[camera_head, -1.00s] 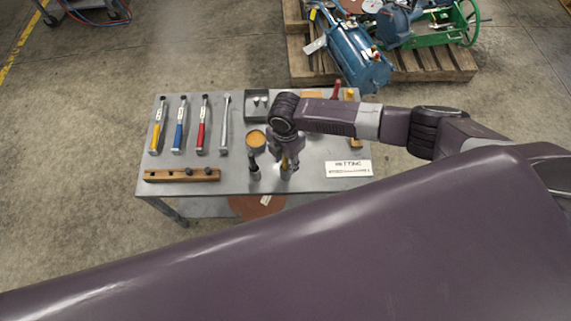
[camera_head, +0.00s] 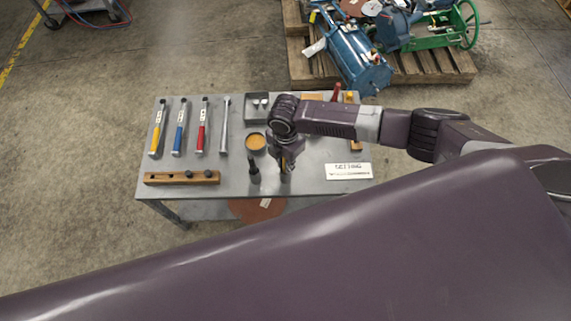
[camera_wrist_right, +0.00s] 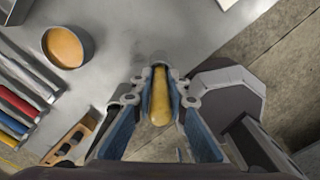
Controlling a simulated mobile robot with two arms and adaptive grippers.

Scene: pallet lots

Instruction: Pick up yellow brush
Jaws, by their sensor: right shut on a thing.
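The yellow brush (camera_wrist_right: 160,97) shows in the right wrist view as a smooth yellow handle between the two fingers. My right gripper (camera_wrist_right: 158,88) is shut on it. The brush's far end and bristles cannot be made out. In the head view my right gripper (camera_head: 286,168) points down over the front edge of the grey table, and only a small yellow bit shows between its fingers. I cannot tell whether the brush touches the table. My left gripper is not in view.
The grey table (camera_head: 222,166) bears several hammer-like tools, a wrench (camera_head: 224,125), a round tan dish (camera_head: 255,141), a wooden block (camera_head: 182,177) and a white sign (camera_head: 348,171). A dark upright item (camera_head: 254,170) stands just left of my right gripper. A loaded pallet (camera_head: 430,65) lies behind.

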